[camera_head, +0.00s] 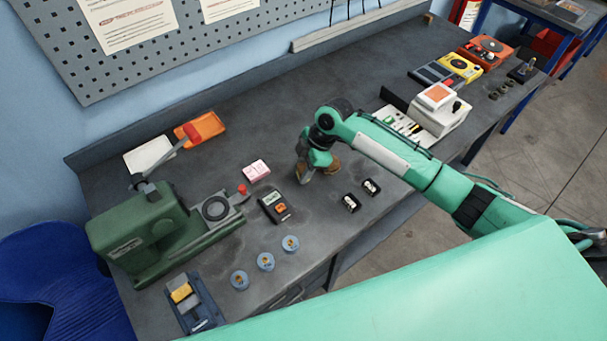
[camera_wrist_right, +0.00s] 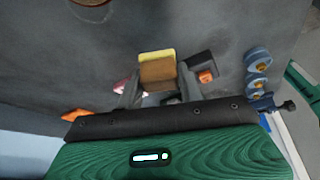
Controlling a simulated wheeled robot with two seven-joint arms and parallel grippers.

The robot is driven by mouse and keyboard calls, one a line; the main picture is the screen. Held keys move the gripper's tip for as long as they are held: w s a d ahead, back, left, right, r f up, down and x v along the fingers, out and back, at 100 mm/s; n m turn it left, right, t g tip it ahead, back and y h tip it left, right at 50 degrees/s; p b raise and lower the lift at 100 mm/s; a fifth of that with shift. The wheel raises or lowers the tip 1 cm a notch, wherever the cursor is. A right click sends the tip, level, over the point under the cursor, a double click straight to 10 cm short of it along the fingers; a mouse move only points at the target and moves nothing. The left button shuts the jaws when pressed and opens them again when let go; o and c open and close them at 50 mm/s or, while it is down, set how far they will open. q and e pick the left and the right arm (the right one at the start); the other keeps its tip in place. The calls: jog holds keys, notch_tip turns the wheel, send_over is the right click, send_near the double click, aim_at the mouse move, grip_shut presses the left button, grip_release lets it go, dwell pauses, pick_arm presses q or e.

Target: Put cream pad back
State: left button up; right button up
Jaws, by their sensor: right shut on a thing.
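A small pad (camera_wrist_right: 157,70), pale yellow along one edge and brown on its face, sits between the fingers of my right gripper (camera_wrist_right: 160,88) in the right wrist view. I take it for the cream pad. In the head view my right gripper (camera_head: 313,170) hangs over the middle of the bench, pointing down. Brown shows at its fingers, but the pad's outline and height over the bench are hard to tell there. My left gripper is not in view.
Left of the gripper are a pink-white box (camera_head: 257,170), a black meter (camera_head: 274,206) and a green press (camera_head: 150,235). Blue rings (camera_head: 265,261) and a blue holder with a yellow block (camera_head: 198,308) lie in front. White (camera_head: 150,155) and orange (camera_head: 210,124) trays stand behind.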

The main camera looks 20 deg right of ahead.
aim_at(303, 186)
notch_tip(303, 186, down, 4)
jog(key=shift+f+p, duration=0.1)
jog(key=shift+p, duration=0.45)
jog(key=shift+f, duration=0.2)
jog(key=shift+f, duration=0.15)
jog(key=o, duration=0.9)
